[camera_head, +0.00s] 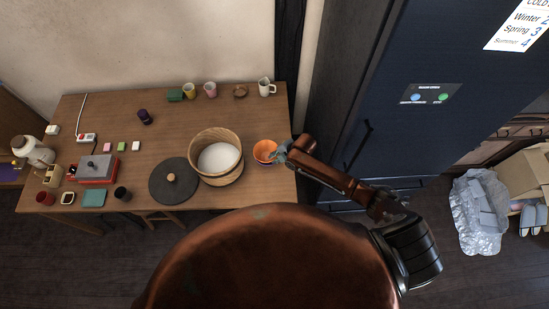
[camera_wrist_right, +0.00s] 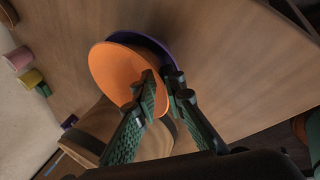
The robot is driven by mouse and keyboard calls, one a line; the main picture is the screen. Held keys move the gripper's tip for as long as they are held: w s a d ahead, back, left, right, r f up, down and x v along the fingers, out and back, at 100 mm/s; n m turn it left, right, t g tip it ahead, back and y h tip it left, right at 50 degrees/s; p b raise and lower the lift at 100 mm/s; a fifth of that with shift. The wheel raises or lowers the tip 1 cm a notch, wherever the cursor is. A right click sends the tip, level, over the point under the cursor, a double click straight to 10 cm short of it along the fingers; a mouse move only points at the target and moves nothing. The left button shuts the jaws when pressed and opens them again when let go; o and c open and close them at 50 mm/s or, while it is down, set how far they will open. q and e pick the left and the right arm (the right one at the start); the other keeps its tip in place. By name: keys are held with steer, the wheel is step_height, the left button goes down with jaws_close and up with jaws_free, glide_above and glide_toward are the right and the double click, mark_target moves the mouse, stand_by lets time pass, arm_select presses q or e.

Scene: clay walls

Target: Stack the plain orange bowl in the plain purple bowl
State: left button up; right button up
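The orange bowl (camera_head: 265,151) is near the right edge of the table, beside the wooden tub. In the right wrist view the orange bowl (camera_wrist_right: 118,70) looks tilted, and the purple bowl (camera_wrist_right: 154,45) shows as a rim strip behind it, mostly hidden. The two overlap closely; I cannot tell whether the orange bowl rests fully inside. My right gripper (camera_head: 283,151) is at the orange bowl's right rim. In the wrist view my right gripper (camera_wrist_right: 163,86) has one finger inside the bowl and one outside, closed on its rim. My left gripper is not in view.
A wooden tub (camera_head: 229,138) with white contents stands left of the bowl, with a dark round lid (camera_head: 174,181) beside it. A white mug (camera_head: 266,87) and small brown dish (camera_head: 240,91) are at the back. A dark cabinet (camera_head: 400,100) stands right of the table.

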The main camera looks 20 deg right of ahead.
steer(key=shift+r, duration=0.2)
steer(key=v, duration=1.2)
steer(key=shift+r+p, duration=0.35)
steer(key=shift+r, duration=0.05)
steer(key=shift+a, duration=0.1)
